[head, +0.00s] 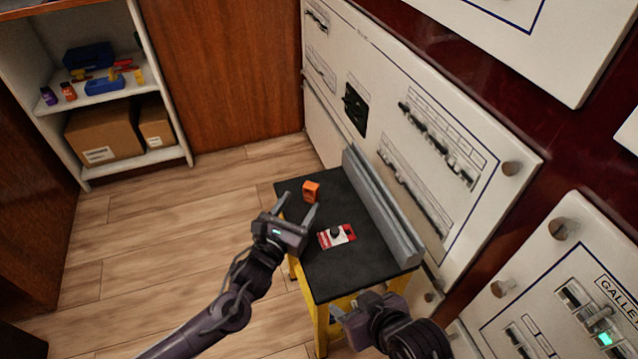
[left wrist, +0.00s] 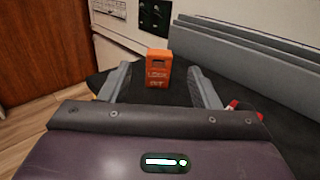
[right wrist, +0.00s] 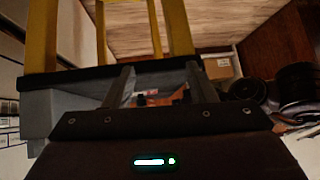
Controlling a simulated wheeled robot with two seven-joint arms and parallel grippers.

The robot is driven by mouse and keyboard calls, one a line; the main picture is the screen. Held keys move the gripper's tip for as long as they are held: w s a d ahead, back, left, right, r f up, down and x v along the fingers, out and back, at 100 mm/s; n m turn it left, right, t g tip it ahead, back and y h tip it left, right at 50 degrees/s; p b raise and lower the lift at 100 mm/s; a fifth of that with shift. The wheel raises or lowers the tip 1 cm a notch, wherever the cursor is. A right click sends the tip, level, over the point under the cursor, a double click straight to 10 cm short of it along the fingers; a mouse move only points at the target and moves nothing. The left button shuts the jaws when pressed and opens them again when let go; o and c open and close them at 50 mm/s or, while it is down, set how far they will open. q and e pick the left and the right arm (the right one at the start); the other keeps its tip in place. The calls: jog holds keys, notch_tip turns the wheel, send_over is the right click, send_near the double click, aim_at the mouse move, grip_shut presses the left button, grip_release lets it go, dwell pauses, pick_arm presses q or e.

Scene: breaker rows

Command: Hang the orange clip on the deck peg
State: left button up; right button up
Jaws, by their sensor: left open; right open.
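The orange clip (head: 311,191) stands upright on the black top of a small yellow-legged stand, near its far left corner. In the left wrist view the clip (left wrist: 158,72) appears between my finger tips, with printing on its face. My left gripper (head: 298,203) is open, just short of the clip; I cannot tell if the fingers flank it. A red and white plate (head: 345,239) with a black knob-like peg (head: 335,232) lies mid-deck, right of my left gripper. My right gripper (head: 366,300) is open and empty by the stand's near edge.
The black deck (head: 340,275) has free room in front of the plate. A grey stepped rail (head: 385,205) runs along its right edge, beside the white breaker panels (head: 425,130). A shelf (head: 135,160) with boxes stands at the far left.

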aim_at(311, 185)
pick_arm(q)
jog(key=shift+w+d, duration=0.3)
jog(key=shift+w, duration=0.35)
pick_arm(e)
jog(key=w+r+t, duration=0.1)
jog(key=w+a+r+t, duration=0.1)
jog(key=r, duration=0.1)
jog(key=shift+w+y, duration=0.1)
jog(key=shift+y, duration=0.3)
pick_arm(q)
jog(key=shift+w+d, duration=0.1)
jog(key=shift+w, duration=0.1)
jog(key=b+x, duration=0.2)
jog(key=x, duration=0.2)
jog(key=shift+w+d+f, duration=0.1)
jog(key=shift+w+d, duration=0.05)
jog(key=shift+w, duration=0.15)
jog(key=shift+w+d, duration=0.1)
jog(key=shift+w, duration=0.05)
jog(key=c, duration=1.1)
pick_arm(e)
jog(key=w+r+t+y, duration=0.1)
jog(key=w+r+t, duration=0.1)
jog(key=r, duration=0.4)
jog(key=w+r+t+y, duration=0.1)
jog(key=w+r+t, duration=0.2)
jog(key=r, duration=0.4)
jog(key=shift+w+a+r+t+y, duration=0.25)
jog(key=shift+w+a+t+y, duration=0.05)
jog(key=shift+t, duration=0.6)
